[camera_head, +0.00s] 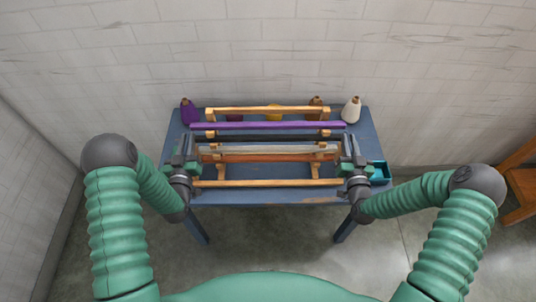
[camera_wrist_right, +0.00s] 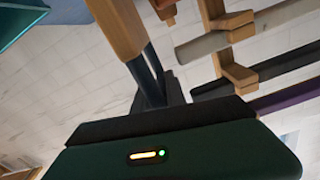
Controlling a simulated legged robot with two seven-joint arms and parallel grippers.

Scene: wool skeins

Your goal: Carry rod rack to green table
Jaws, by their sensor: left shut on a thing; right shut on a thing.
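The wooden rod rack (camera_head: 265,183) is at the blue table (camera_head: 365,130), with pale bars and several rods across it. A purple rod (camera_head: 265,125) lies toward the back, and a grey rod (camera_head: 265,149) and an orange-brown rod (camera_head: 255,158) lie nearer. My left gripper (camera_head: 187,155) is at the rack's left end, shut on it. My right gripper (camera_head: 346,155) is at its right end. The right wrist view shows these fingers (camera_wrist_right: 150,85) shut at a wooden bar (camera_wrist_right: 115,25). The left fingertips are hard to make out. The only table in view is blue.
Yarn cones stand along the table's back edge, including a purple one (camera_head: 188,111) and a white one (camera_head: 351,109). A teal tray (camera_head: 381,172) is at the right edge. A brown wooden piece of furniture (camera_head: 522,185) stands far right. A brick wall is close behind.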

